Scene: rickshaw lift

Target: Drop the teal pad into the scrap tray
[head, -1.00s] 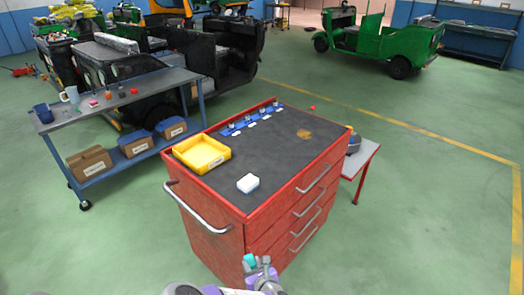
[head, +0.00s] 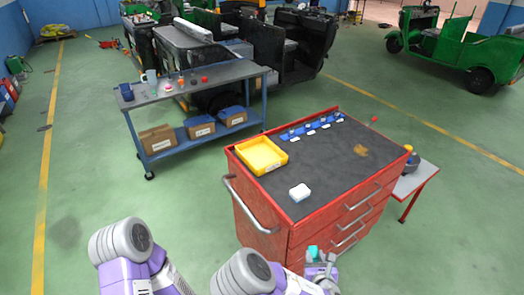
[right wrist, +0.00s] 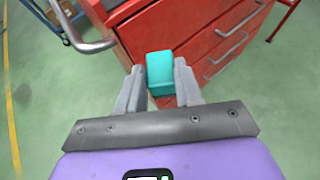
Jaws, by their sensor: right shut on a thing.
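The teal pad (head: 313,251) is a small block held in my right gripper (head: 318,262), low in front of the red cart. In the right wrist view the pad (right wrist: 160,73) sits between the two fingertips of the right gripper (right wrist: 160,84), which is shut on it. The red cart's drawer front lies behind it. A yellow tray (head: 280,167), which looks empty, stands on the cart top's left side, farther off than the pad. No label on it is readable. My left gripper is not in view.
The red cart (head: 337,220) has a side handle (head: 246,205) and drawer handles sticking out. A blue-framed bench (head: 195,88) stands left. Green floor is open at left.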

